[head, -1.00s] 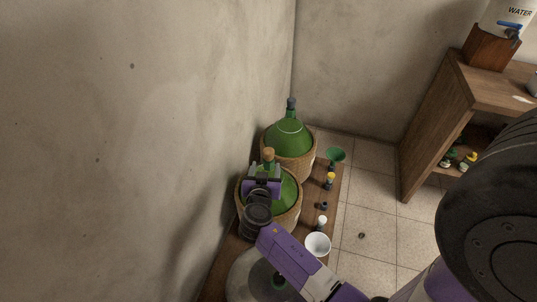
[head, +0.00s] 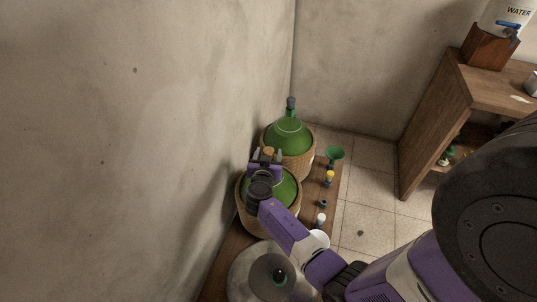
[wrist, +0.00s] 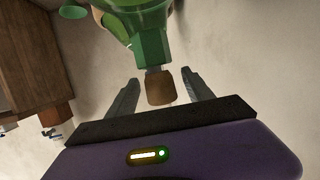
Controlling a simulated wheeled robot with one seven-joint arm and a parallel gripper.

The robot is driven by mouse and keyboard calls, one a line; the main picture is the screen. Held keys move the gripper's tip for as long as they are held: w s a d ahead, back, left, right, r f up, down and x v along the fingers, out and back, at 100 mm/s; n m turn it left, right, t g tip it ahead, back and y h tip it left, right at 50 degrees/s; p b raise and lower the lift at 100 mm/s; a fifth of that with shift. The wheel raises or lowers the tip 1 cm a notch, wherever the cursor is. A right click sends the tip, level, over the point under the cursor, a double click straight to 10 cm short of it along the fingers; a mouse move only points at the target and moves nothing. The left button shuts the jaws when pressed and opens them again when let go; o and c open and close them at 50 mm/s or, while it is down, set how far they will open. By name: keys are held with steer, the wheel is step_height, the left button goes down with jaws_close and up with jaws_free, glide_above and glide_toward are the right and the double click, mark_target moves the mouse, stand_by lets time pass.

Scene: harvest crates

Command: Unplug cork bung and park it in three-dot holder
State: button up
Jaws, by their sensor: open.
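The cork bung (head: 268,150) is a brown plug in the neck of the nearer green demijohn (head: 285,190), which sits in a wicker basket (head: 243,211). My gripper (head: 268,157) is open around the cork, one finger on each side. In the wrist view, the cork (wrist: 161,88) lies between the open fingers, with visible gaps on both sides, and the green bottle neck (wrist: 151,50) is beyond it. Small dark holders stand along the bench's right edge; one (head: 323,203) looks empty. Their dot marks are too small to read.
A second green demijohn (head: 288,138) with a dark stopper stands behind. Holders with a yellow top (head: 330,176) and a white top (head: 321,218), and a green funnel (head: 335,153), line the bench edge. A wall is close on the left; a wooden shelf (head: 430,135) stands right.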

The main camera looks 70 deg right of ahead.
jaws_close()
steer(key=shift+r, duration=0.1)
step_height(320, 180, up, 20)
steer(key=p, duration=0.1)
stand_by(0.5)
steer(key=shift+r, duration=0.15)
stand_by(0.3)
steer(key=shift+r+p, duration=2)
steer(key=shift+r, duration=0.55)
